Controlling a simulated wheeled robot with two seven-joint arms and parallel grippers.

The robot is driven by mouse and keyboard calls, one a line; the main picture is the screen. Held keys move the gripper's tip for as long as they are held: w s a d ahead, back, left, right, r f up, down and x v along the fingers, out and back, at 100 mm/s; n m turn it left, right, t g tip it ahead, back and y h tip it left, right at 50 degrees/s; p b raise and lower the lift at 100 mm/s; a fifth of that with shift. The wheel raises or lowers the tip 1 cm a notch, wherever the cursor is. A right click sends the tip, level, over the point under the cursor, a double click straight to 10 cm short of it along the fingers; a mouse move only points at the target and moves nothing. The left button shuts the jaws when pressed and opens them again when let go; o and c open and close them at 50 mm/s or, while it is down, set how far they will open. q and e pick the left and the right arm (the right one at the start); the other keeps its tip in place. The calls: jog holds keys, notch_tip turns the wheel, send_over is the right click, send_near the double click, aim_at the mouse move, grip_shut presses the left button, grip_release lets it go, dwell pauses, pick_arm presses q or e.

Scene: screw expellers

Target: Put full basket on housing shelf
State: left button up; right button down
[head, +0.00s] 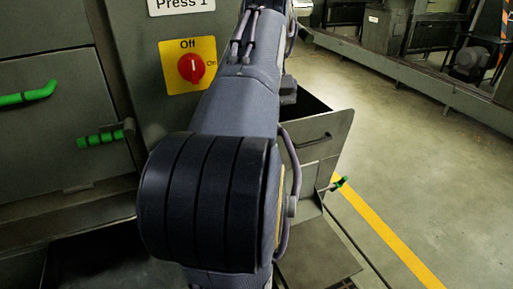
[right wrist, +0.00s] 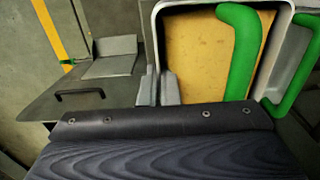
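The full basket (right wrist: 274,60) is in the right wrist view, a pale-rimmed metal container filled with flat yellow material. A green handle (right wrist: 240,45) crosses its front and a second green handle (right wrist: 305,65) is at the right edge. My right gripper (right wrist: 157,92) has its two grey fingers close together on either side of the basket's left wall and appears shut on it. In the head view my arm hides the middle, and neither gripper nor the basket shows. An open metal housing (head: 318,140) with a black handle stands behind the arm. I cannot tell which surface is its shelf.
The press front carries a red off/on switch (head: 191,68) on a yellow plate and green handles (head: 30,95) at left. A green-tipped lever (head: 340,184) sticks out at the housing. Floor with a yellow line (head: 385,235) is clear at right; other machines (head: 400,30) stand behind.

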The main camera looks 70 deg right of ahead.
jog(key=shift+w+d+f, duration=0.2)
jog(key=shift+d+f, duration=0.7)
jog(key=shift+f, duration=0.2)
jog(key=shift+w+d+f+b, duration=0.15)
jog(key=shift+f+b, duration=0.2)
jog(key=shift+f, duration=0.6)
jog(key=shift+s+d+f+b, duration=0.1)
jog(key=shift+f+b, duration=0.25)
jog(key=shift+f, duration=0.55)
jog(key=shift+f, duration=0.15)
jog(key=c, duration=1.7)
grip_release()
notch_tip(320, 180, up, 12)
jog(key=p, duration=0.4)
jog(key=shift+r, duration=0.2)
